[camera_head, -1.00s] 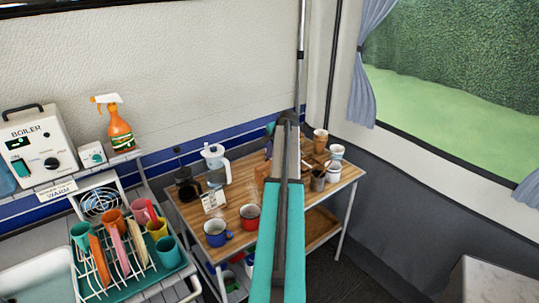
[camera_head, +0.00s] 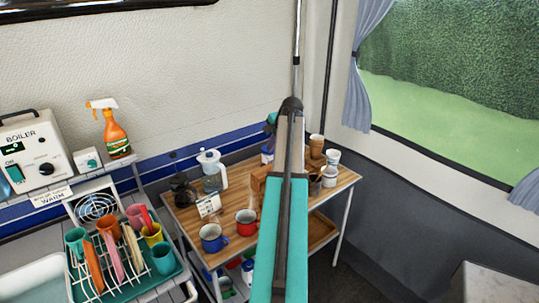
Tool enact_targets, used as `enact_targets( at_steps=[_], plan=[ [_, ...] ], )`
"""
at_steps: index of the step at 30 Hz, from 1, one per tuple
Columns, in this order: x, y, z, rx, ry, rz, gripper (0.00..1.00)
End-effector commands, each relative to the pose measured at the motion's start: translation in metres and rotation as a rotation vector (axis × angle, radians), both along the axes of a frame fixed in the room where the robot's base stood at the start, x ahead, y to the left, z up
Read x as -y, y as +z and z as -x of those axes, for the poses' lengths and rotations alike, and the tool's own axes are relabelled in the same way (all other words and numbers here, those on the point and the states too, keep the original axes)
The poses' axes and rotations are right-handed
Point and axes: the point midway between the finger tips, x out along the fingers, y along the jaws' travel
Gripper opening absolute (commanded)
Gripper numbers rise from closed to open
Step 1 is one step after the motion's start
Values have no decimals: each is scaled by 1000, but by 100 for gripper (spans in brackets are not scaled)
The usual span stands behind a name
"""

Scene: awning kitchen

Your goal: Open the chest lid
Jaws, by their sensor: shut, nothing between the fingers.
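No chest or chest lid can be made out in the head camera view. My arm rises through the middle of the view as a teal and dark grey link, standing in front of the wooden table. Its far end bends away behind the link, and my gripper does not show. The arm hides part of the table and some things on it.
A wooden-topped table (camera_head: 185,213) holds mugs, a jug, a coffee press and cups. On the left are a boiler (camera_head: 36,155), an orange spray bottle (camera_head: 115,138) and a dish rack (camera_head: 128,275). A pale speckled top (camera_head: 498,284) shows at bottom right, with dark floor between.

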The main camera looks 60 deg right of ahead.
Motion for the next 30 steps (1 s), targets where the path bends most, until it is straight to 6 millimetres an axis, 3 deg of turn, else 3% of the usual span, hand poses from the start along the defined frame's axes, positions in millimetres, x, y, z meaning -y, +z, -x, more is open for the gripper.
enact_targets(
  at_steps=[12,30],
  plan=[
    [-6,35,8,0,0,0,0],
    [-8,39,8,-1,3,-1,0]
  ],
)
